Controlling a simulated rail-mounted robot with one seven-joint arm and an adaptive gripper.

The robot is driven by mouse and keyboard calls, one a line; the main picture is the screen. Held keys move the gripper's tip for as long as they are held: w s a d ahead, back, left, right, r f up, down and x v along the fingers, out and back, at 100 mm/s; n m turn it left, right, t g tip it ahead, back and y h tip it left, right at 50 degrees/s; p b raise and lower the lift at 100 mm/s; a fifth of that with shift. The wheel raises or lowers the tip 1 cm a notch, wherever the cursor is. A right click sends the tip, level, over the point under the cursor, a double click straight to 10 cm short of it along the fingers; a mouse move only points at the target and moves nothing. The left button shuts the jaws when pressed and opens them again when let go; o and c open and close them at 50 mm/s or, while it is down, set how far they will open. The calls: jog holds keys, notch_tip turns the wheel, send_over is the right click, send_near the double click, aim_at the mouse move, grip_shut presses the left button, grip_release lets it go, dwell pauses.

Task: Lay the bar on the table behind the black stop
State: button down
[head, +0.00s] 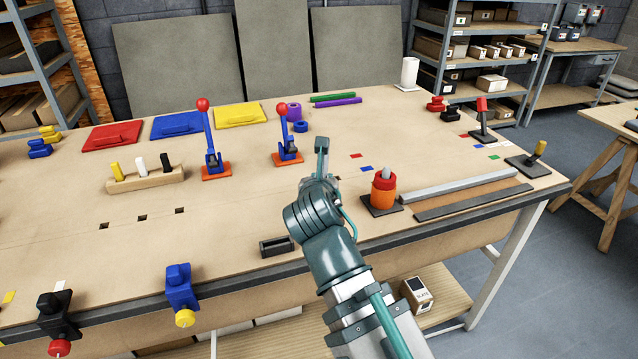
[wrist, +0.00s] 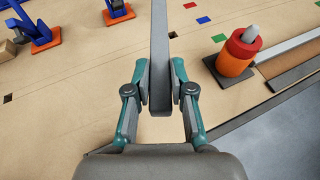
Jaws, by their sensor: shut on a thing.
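A long grey bar (wrist: 160,50) is between the two fingertips of my gripper (wrist: 160,85) in the wrist view, and it runs straight ahead over the table. My gripper (head: 322,160) is shut on it near its close end, over the middle of the table. In the head view my arm and the steep angle hide most of the bar. A small black block (head: 276,247) lies near the table's front edge, left of my arm; I cannot tell whether it is the black stop. A black strip (head: 474,202) also lies at the right front.
An orange cylinder with a red top (head: 383,188) stands on a dark plate right of my gripper. A light grey rail (head: 460,185) lies beyond it. Levers with blue arms (head: 288,155) stand to the left. Bare tabletop (head: 225,215) lies left of my arm.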

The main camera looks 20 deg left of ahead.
jog(key=shift+w+a+r+p, duration=0.25)
jog(key=shift+a+p, duration=0.1)
jog(key=shift+p, duration=0.85)
jog(key=p, duration=0.2)
jog(key=w+p, duration=0.1)
jog(key=p, duration=0.1)
jog(key=shift+a+f, duration=0.3)
jog(key=w+a+f, duration=0.1)
jog(key=w+f, duration=0.1)
jog(key=w, duration=0.1)
jog(key=w+a+f+p, duration=0.1)
jog(key=w+a+f, duration=0.1)
jog(key=w+f, duration=0.1)
jog(key=w+a+f, duration=0.2)
jog(key=w+f, duration=0.1)
jog(key=shift+w+a+f, duration=0.1)
jog(key=shift+a, duration=0.15)
jog(key=shift+w+a+f+p, duration=0.2)
jog(key=shift+w+f+p, duration=0.1)
jog(key=shift+f, duration=0.2)
jog(key=shift+w+a+f, duration=0.1)
jog(key=shift+w+f, duration=0.1)
jog(key=shift+f, duration=1.6)
jog(key=shift+f, duration=0.1)
jog(key=c, duration=1)
grip_release()
